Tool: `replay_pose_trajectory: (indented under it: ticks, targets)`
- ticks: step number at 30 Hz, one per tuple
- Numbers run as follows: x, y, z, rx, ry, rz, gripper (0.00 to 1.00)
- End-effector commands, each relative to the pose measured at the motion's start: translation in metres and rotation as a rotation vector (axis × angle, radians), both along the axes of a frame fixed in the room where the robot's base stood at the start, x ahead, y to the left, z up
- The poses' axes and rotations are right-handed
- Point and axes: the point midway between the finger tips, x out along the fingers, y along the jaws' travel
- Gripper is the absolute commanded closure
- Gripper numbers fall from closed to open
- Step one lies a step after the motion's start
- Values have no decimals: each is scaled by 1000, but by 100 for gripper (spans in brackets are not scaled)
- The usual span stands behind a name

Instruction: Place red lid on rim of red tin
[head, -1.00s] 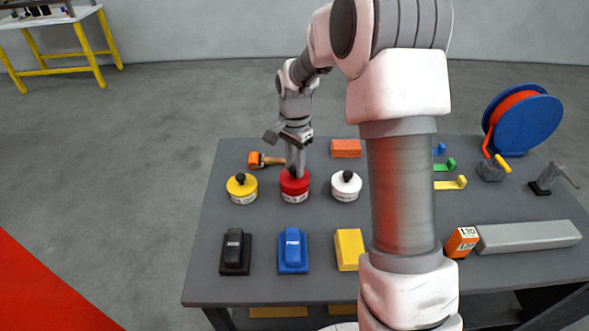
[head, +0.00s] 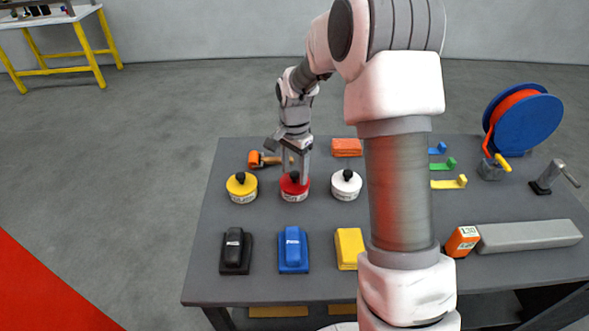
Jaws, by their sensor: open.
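The red tin (head: 294,194) stands on the grey table between a yellow tin and a white tin. The red lid (head: 290,187) with its dark knob is on top of the red tin; it looks level, but I cannot tell whether it is seated all round the rim. My gripper (head: 295,179) points down right at the knob, with its fingers open on either side of it. The fingers partly hide the lid's back.
The yellow tin (head: 242,188) and white tin (head: 346,185) stand close on either side. An orange-headed tool (head: 256,160) lies behind. Black (head: 235,251), blue (head: 293,250) and yellow (head: 349,249) blocks line the front. A blue reel (head: 524,121) stands at back right.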

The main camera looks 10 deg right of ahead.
Motion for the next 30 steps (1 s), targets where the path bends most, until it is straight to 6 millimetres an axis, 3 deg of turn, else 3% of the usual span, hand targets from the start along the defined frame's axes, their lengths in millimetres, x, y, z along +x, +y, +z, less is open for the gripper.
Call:
replay_pose_trajectory:
  ticks: [5, 18, 23, 26, 30]
  targets:
    - [1, 0, 18, -1, -4, 0, 37]
    - [1, 0, 107, -1, -4, 1, 37]
    - [0, 0, 121, -1, -3, 1, 37]
    - [-5, 0, 131, -2, -12, 20, 37]
    - [-27, 1, 158, -13, -58, 108, 37]
